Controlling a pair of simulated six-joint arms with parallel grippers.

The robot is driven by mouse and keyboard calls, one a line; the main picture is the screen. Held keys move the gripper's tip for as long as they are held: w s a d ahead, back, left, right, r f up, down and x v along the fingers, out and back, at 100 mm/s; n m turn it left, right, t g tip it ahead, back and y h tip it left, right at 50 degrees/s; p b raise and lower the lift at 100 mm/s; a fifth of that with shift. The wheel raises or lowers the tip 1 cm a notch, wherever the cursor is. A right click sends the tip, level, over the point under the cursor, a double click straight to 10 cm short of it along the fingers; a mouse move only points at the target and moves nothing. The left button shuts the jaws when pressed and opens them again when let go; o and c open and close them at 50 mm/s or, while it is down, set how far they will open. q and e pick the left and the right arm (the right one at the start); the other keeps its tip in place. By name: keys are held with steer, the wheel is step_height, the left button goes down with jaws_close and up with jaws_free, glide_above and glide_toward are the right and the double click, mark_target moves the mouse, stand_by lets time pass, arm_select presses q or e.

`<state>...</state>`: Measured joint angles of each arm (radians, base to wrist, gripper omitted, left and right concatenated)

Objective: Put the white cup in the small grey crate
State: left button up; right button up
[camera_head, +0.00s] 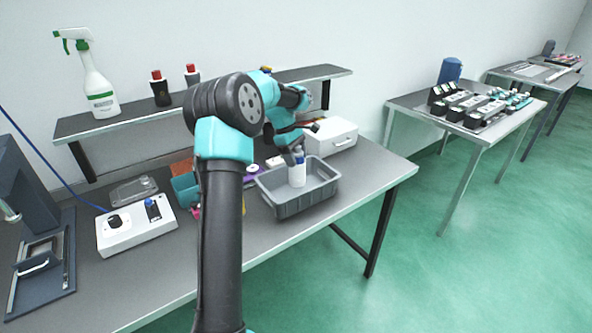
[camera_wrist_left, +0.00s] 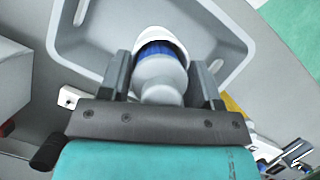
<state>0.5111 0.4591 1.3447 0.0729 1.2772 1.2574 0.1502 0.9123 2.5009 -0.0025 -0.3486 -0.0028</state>
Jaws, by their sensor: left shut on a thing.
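The white cup (camera_head: 297,175) is a small white cylinder with a blue band and a paler narrower top. My left gripper (camera_head: 296,154) is shut on its upper part and holds it upright. In the left wrist view, the cup (camera_wrist_left: 161,82) sits between the two fingers of the gripper (camera_wrist_left: 164,85). The small grey crate (camera_head: 306,204) stands on the table, and the cup is within its outline. I cannot tell whether the cup touches the crate floor. In the left wrist view the crate (camera_wrist_left: 85,59) lies beneath the cup. My right gripper is not in view.
A white box (camera_head: 333,136) stands behind the crate. A teal container (camera_head: 184,189) and a white control box (camera_head: 136,226) are to the left. A shelf (camera_head: 140,117) with a spray bottle (camera_head: 94,85) runs behind. The table's front right is clear.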

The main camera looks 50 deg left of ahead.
mark_target(296, 169)
arm_select(q)
steer(key=shift+f, duration=2.45)
steer(key=shift+f, duration=0.1)
steer(key=o, duration=1.2)
steer(key=v, duration=1.2)
